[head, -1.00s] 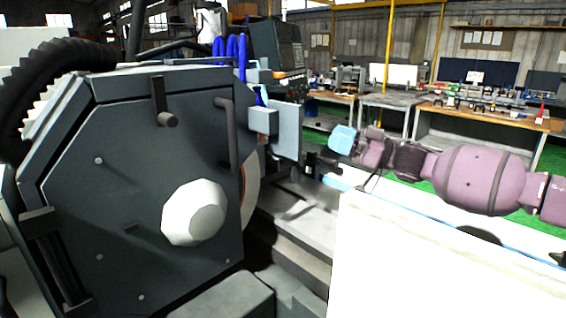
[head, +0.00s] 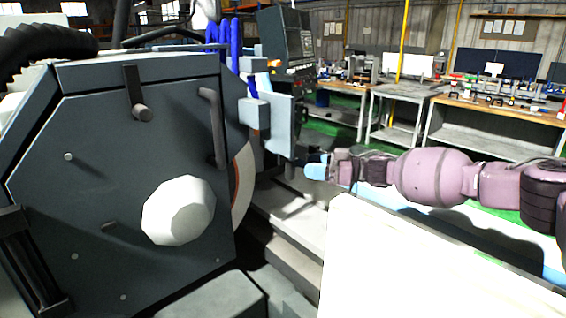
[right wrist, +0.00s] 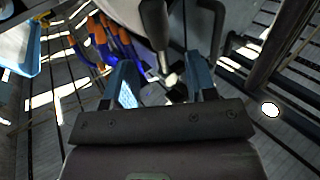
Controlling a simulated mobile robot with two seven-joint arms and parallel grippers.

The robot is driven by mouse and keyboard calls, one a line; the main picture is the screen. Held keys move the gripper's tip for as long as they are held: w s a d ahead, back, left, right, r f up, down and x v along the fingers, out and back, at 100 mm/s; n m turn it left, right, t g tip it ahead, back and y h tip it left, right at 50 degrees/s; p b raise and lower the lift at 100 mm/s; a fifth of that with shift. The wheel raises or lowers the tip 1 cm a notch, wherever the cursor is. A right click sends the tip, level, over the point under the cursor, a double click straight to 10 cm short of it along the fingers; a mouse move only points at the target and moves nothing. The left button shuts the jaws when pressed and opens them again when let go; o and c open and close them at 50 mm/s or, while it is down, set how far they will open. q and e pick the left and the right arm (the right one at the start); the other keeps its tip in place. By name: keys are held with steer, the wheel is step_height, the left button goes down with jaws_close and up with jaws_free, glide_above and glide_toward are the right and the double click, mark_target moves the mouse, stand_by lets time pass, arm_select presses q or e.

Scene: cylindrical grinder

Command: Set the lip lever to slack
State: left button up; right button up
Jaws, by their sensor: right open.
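My right gripper (head: 306,162) reaches in from the right in the head view, level with the lower edge of the light blue panel beside the grinding wheel (head: 243,185). In the right wrist view its two blue fingers (right wrist: 160,72) stand apart. A dark handle with a grey rod and pale tip (right wrist: 162,48) shows between and beyond them; it looks like a lever, but I cannot tell for sure that it is the lip lever. No contact with the fingers is clear. The lip lever cannot be picked out surely in the head view. My left gripper is out of view.
The dark grinder housing (head: 110,160) with a white knob (head: 178,210) fills the left. A bent handle (head: 213,125) stands on it. A white block (head: 395,265) is in front at lower right. Orange and blue hoses (right wrist: 108,38) lie left of the fingers.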

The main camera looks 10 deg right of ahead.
steer(key=x, duration=0.8)
steer(key=shift+w, duration=0.1)
jaws_close()
